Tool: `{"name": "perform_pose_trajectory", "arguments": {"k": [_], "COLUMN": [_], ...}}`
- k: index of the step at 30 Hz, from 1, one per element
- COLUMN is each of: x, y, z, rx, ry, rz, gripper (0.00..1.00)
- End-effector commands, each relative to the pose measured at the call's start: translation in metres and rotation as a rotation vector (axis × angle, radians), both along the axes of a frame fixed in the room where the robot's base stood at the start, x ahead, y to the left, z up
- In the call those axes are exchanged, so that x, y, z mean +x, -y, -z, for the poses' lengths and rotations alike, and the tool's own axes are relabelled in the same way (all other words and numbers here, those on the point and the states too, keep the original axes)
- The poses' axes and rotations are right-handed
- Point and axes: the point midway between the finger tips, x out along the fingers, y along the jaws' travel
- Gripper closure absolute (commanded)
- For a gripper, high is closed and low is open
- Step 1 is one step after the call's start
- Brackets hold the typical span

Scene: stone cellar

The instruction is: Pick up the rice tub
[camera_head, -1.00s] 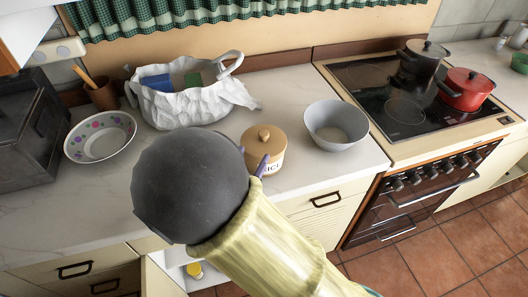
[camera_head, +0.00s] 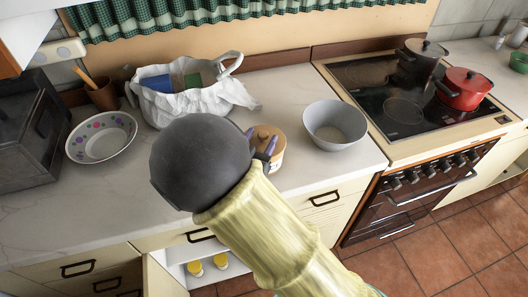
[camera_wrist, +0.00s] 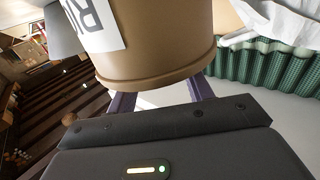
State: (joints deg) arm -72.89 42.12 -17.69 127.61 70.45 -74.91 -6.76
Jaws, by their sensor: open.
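The rice tub (camera_head: 278,160), a tan round tub with a knobbed lid and a white label, stands on the counter beside the grey bowl. My arm hides part of it in the head view.
A grey bowl (camera_head: 335,126) stands close to the tub's right. A white bag (camera_head: 192,104) with boxes is behind and left. A patterned bowl (camera_head: 101,137) is farther left. The stove with a red pot (camera_head: 465,89) is at right. An open cupboard below (camera_head: 205,268) holds yellow-lidded jars.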

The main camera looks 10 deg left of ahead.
Motion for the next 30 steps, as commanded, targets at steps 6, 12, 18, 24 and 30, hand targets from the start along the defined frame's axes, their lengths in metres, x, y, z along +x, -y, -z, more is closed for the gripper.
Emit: {"name": "perform_pose_trajectory", "arguments": {"k": [6,12,18,24,30], "x": [-0.0001,-0.0001,-0.0001,-0.0003,0.0008], "y": [0.0002,0.0005,0.0005,0.0003,0.0015], "z": [0.0003,0.0002,0.0002,0.0004,-0.0007], "rx": [0.000,0.000,0.000,0.000,0.001], "ry": [0.000,0.000,0.000,0.000,0.002], "rz": [0.000,0.001,0.001,0.001,0.004], "gripper": [0.49,0.49,0.74,1.00,1.00]}}
